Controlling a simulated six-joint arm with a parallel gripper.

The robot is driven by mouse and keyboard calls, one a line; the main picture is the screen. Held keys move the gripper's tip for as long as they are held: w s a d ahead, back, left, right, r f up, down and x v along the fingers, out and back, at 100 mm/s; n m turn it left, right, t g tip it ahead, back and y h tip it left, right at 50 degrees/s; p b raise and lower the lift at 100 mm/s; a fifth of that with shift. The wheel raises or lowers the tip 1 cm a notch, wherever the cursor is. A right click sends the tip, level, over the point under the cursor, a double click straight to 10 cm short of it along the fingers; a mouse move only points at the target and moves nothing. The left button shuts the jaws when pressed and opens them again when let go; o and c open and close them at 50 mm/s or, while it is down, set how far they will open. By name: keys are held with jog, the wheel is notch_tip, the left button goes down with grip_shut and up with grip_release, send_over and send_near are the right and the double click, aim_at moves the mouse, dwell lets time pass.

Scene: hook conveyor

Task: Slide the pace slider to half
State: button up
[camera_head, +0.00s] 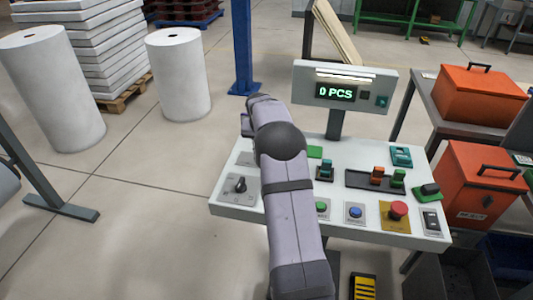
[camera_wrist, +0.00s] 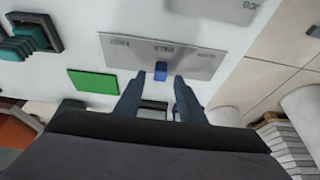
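The pace slider's grey plate (camera_wrist: 205,62) shows in the wrist view, with upside-down lettering that seems to mark fast, half and slow. Its small blue knob (camera_wrist: 161,73) stands near the middle of the plate, in line with the middle label. My gripper (camera_wrist: 160,78) is open, its two dark fingers pointing at the plate with one fingertip on either side of the knob. A gap shows between the knob and each finger. In the head view my arm covers the gripper and the knob.
A green square (camera_wrist: 94,82) lies beside the slider plate. A display (camera_head: 337,91) reading 0 PCS stands behind.

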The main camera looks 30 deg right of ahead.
jog(key=shift+b+v, duration=0.55)
jog(key=shift+v, duration=1.55)
jog(key=shift+a, duration=0.1)
jog(key=s+a+n+g+y, duration=0.1)
jog(key=s+a+n, duration=0.1)
jog(key=s+a, duration=0.5)
jog(key=s+a+n+y, duration=0.1)
jog(key=s+a+n, duration=0.3)
jog(key=a, duration=0.6)
jog(key=s+a+f+n, duration=0.1)
jog(key=s+a, duration=0.2)
jog(key=s, duration=0.4)
jog(key=s+a+f+n+g, duration=0.1)
jog(key=s+a+f, duration=0.1)
jog(key=s+a, duration=0.2)
jog(key=s+a+f+n+g+y, duration=0.1)
jog(key=s+a+f, duration=0.1)
jog(key=s, duration=0.9)
jog(key=shift+a, duration=0.8)
